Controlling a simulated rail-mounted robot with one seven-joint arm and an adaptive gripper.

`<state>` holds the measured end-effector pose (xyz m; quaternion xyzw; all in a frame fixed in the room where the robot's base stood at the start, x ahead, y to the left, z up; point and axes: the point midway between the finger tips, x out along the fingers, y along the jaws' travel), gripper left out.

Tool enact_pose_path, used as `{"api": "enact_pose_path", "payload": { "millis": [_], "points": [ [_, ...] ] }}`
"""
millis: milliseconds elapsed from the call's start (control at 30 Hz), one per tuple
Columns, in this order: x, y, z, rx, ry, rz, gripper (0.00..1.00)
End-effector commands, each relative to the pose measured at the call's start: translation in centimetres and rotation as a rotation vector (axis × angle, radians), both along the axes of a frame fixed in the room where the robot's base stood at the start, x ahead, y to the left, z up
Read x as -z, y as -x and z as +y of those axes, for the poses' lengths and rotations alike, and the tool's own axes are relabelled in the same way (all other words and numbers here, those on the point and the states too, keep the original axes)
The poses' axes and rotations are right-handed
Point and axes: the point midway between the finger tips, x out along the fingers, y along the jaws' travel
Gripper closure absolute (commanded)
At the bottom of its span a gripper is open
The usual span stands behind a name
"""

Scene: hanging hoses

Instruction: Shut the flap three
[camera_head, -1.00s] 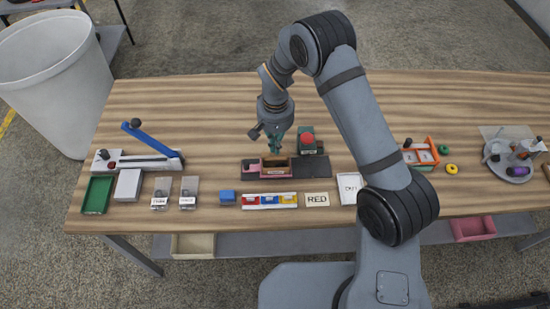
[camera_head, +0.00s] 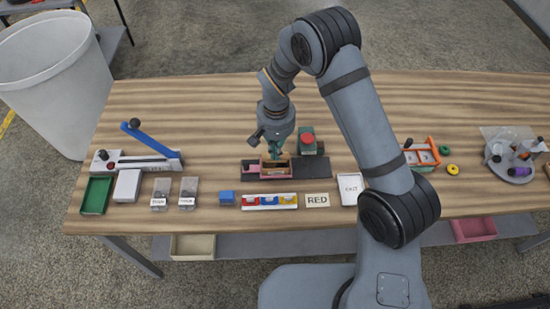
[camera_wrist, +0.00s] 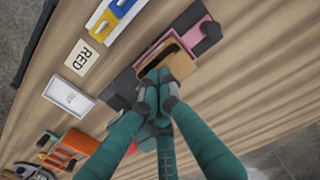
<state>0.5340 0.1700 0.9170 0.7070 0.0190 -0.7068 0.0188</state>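No flap bearing a readable "three" shows. A pink holder (camera_head: 254,173) with a tan wooden piece (camera_head: 288,166) sits on a dark base (camera_head: 308,169) at mid table. My gripper (camera_head: 275,154) points down over the tan piece. In the wrist view my gripper (camera_wrist: 160,76) has its fingertips close together at the tan piece's edge. I cannot tell whether anything is pinched. The fingers hide part of that piece.
A red button on a green box (camera_head: 307,140) stands right behind the holder. The table's back is clear.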

Motion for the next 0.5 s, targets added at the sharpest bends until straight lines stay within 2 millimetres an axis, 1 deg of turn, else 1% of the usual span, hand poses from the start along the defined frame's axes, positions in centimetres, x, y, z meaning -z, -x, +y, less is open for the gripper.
{"api": "enact_pose_path", "payload": {
  "millis": [267,500],
  "points": [
    [0.17,-0.01,-0.01,0.000,0.000,0.000,1.00],
    [0.79,-0.01,-0.01,0.000,0.000,0.000,1.00]
  ]
}}
